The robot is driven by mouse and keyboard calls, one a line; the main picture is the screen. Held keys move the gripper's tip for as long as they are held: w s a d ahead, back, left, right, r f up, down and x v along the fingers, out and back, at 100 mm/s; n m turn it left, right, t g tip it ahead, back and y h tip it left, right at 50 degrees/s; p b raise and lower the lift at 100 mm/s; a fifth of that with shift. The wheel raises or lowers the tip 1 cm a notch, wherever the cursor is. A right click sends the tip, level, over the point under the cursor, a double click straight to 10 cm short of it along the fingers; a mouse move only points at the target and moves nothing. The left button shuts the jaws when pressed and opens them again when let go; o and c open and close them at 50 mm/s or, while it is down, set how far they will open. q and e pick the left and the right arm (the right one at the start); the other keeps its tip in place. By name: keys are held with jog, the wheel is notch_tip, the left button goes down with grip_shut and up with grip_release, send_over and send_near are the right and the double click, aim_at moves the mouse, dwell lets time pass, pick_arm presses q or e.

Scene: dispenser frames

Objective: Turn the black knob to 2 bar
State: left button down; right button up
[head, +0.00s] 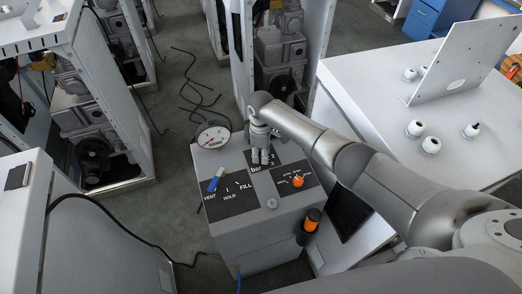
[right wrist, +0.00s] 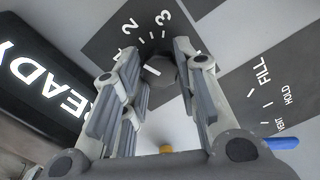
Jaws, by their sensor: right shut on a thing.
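The black knob (right wrist: 164,72) shows dark grey between my fingertips in the right wrist view, partly covered by them. It sits on a dark dial plate (right wrist: 143,22) with the figures 2 and 3 beside it. A short white mark shows at the knob's edge; I cannot tell exactly which value it points to. My right gripper (right wrist: 163,65) is shut on the knob, a finger on either side. In the head view my right gripper (head: 261,157) points down over the "bar" plate (head: 265,168) and hides the knob. My left gripper is not in view.
The grey cabinet top (head: 240,221) also carries a round gauge (head: 213,136), a blue-handled VENT/HOLD/FILL lever (head: 216,180) and an orange knob (head: 297,181). A black-and-orange cylinder (head: 309,224) is at its right side. A white table (head: 385,110) with several round white pieces stands right.

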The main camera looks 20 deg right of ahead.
jog(key=shift+m+p, duration=0.55)
jog(key=shift+m, duration=1.05)
jog(key=o, duration=1)
notch_tip(320, 180, up, 12)
